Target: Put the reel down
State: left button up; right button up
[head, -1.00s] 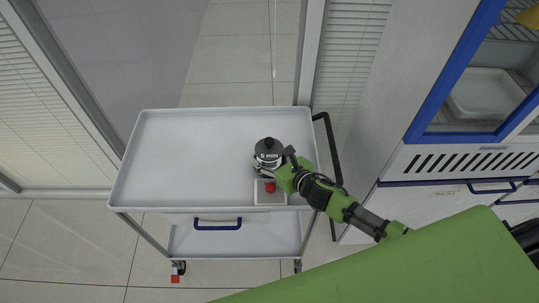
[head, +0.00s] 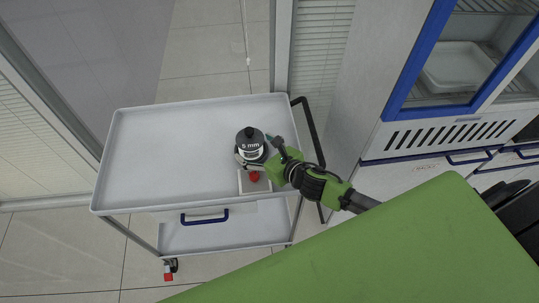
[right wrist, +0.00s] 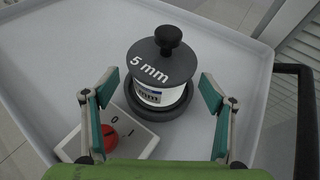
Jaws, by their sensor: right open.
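The reel (head: 250,140) has a dark round top marked "5 mm" with a knob, a white labelled middle and a wider dark round base. It stands upright on the white cart's upper tray (head: 170,150), near its right side. The reel (right wrist: 160,75) also shows in the right wrist view. My right gripper (head: 266,150) is open beside the reel. In the right wrist view its two fingers (right wrist: 158,88) are spread to either side of the reel, with visible gaps. My left gripper is not in view.
A pale box with a red rotary knob (head: 254,177) sits right in front of the reel, close to my right gripper. The tray's left part is clear. A dark cart handle (head: 311,130) is at the right; a blue-framed cabinet (head: 398,95) stands beyond.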

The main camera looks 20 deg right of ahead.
jog(key=b+v, duration=0.1)
jog(key=v, duration=0.7)
jog(key=shift+s+d+r, duration=0.1)
jog(key=shift+s+r, duration=0.05)
jog(key=shift+s, duration=0.2)
jog(key=shift+s, duration=0.1)
